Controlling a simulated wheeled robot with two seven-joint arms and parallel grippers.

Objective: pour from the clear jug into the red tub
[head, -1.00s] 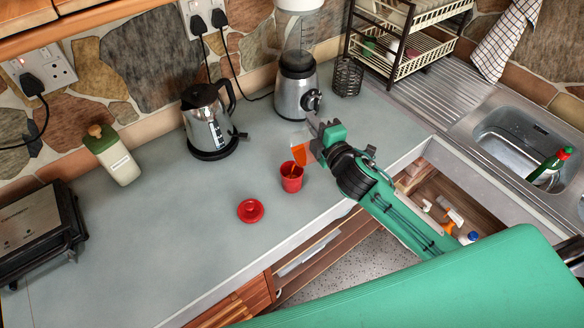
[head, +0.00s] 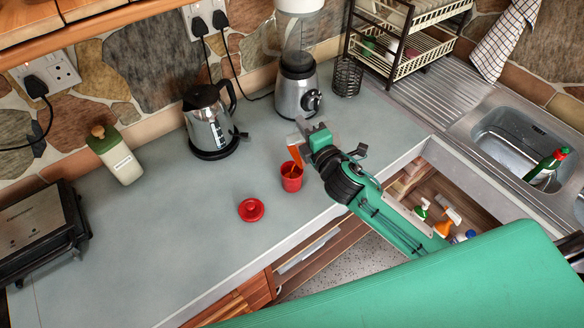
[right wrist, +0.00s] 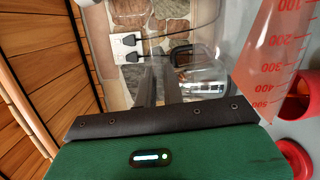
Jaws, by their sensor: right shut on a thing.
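The clear jug (right wrist: 285,20) has red volume marks and orange-red liquid inside, seen close up in the right wrist view. In the head view the jug (head: 293,156) is tilted over the red tub (head: 291,182), its liquid showing as an orange wedge near the tub's rim. My right gripper (head: 306,138) is shut on the jug, up and to the right of the tub. The tub stands upright on the counter and also shows at the right edge of the right wrist view (right wrist: 296,108). How full it is, I cannot tell. My left gripper is not in view.
A red lid (head: 251,210) lies left of the tub on the grey counter (head: 150,240). A kettle (head: 208,125) and a blender (head: 297,90) stand behind.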

